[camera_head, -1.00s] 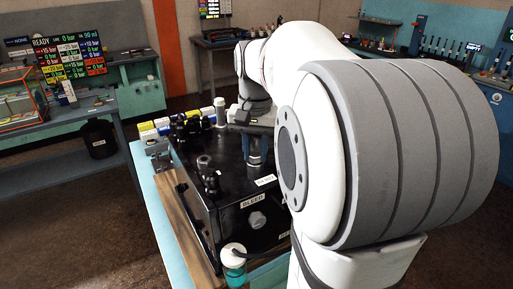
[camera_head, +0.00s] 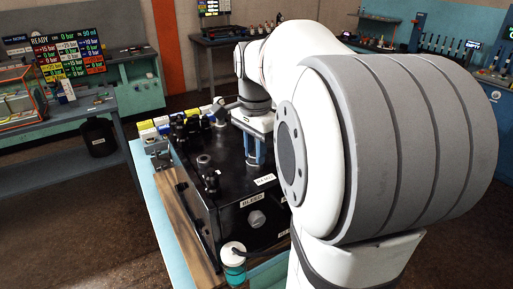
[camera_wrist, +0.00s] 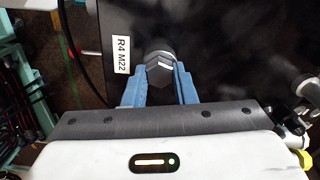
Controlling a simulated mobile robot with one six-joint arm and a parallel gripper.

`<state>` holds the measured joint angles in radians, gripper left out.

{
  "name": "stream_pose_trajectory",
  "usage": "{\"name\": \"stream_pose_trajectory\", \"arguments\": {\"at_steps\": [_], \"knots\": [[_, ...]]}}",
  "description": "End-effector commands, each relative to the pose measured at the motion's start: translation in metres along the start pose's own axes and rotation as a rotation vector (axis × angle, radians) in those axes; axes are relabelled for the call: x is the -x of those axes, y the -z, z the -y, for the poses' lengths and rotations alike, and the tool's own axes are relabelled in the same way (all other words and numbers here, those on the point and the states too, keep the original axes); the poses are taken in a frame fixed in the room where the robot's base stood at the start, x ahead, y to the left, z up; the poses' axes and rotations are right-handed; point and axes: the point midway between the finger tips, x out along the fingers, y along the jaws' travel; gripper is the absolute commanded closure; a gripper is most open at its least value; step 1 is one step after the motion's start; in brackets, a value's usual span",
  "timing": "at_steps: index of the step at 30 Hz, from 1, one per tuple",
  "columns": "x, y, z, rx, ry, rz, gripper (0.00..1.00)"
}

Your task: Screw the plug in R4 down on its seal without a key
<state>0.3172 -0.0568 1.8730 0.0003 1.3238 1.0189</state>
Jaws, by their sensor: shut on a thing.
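In the wrist view the plug (camera_wrist: 160,71) is a grey hexagon head on the black block, beside the white "R4 M22" label (camera_wrist: 122,55). My gripper (camera_wrist: 161,80) has its two blue fingers on either side of the hexagon, shut on it. In the head view my gripper (camera_head: 256,152) reaches down to the top of the black block (camera_head: 225,180) near its right side, and the plug is hidden there. The seal under the plug does not show.
Black fittings (camera_head: 190,128) stand on the block's far left part. Yellow and white boxes (camera_head: 150,130) line the table's far left edge. A black hose (camera_wrist: 72,45) runs past the label.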

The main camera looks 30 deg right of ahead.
Motion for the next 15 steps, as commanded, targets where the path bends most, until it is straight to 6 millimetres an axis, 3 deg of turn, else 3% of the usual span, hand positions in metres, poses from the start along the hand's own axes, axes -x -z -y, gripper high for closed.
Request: {"name": "stream_pose_trajectory", "arguments": {"at_steps": [11,15], "knots": [[-0.0016,-0.0005,-0.0002,-0.037,-0.003,0.002,1.00],[-0.0016,-0.0007,-0.0004,-0.157,-0.004,0.002,1.00]]}}
